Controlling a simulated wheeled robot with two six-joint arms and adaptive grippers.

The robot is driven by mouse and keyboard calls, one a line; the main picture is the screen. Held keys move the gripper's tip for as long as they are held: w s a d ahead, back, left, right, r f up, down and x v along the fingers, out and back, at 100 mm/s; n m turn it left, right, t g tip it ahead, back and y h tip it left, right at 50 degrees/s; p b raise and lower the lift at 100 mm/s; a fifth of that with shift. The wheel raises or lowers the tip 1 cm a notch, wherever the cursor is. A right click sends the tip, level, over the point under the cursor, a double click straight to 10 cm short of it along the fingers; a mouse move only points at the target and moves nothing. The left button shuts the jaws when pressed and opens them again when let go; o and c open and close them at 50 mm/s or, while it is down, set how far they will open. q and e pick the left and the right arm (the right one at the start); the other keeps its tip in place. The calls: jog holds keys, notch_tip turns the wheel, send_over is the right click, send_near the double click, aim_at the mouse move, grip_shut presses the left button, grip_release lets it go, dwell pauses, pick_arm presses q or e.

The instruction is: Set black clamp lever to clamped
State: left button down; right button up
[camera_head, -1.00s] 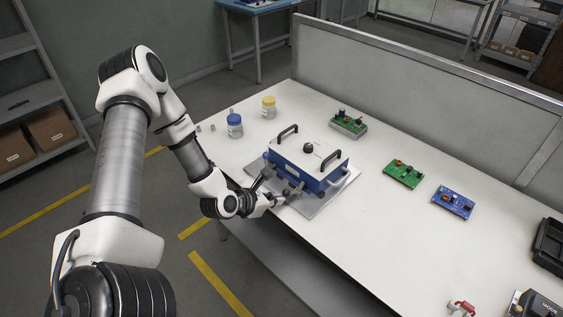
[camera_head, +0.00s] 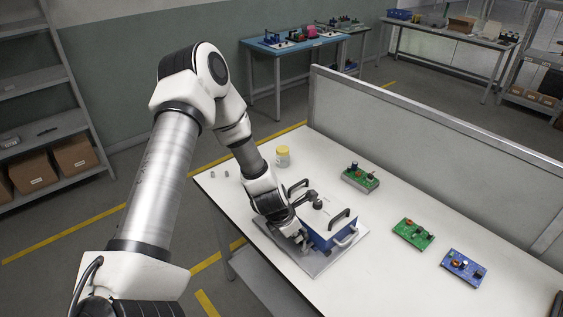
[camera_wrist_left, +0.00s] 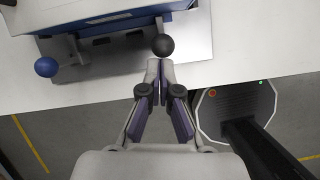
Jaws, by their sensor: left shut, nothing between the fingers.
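The fixture is a blue box with a pale lid (camera_head: 342,236) on a grey base plate (camera_head: 350,250), with black handles and a black knob on top. In the left wrist view, the black clamp lever's ball (camera_wrist_left: 163,45) is right at the tips of my left gripper (camera_wrist_left: 160,66), which is shut and empty. Whether they touch is unclear. A blue ball lever (camera_wrist_left: 46,67) stands to its left, beside the box wall (camera_wrist_left: 110,22). In the head view my left gripper (camera_head: 302,237) is at the box's near left side, and my wrist hides part of it. My right gripper is out of view.
A yellow-lidded jar (camera_head: 283,157) stands behind the fixture. Three circuit boards lie to the right: one near the divider (camera_head: 360,178), a green one (camera_head: 413,233) and a blue one (camera_head: 464,265). The white table (camera_head: 400,285) is clear at the front right.

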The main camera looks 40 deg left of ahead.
pick_arm(q)
jog(key=shift+w+r, duration=0.2)
jog(key=shift+w, duration=0.1)
jog(key=shift+w, duration=0.1)
jog(key=shift+r, duration=0.1)
dwell(0.3)
notch_tip(320, 180, up, 10)
jog(key=p, duration=0.9)
jog(key=shift+a, duration=0.2)
jog(key=shift+s, duration=0.2)
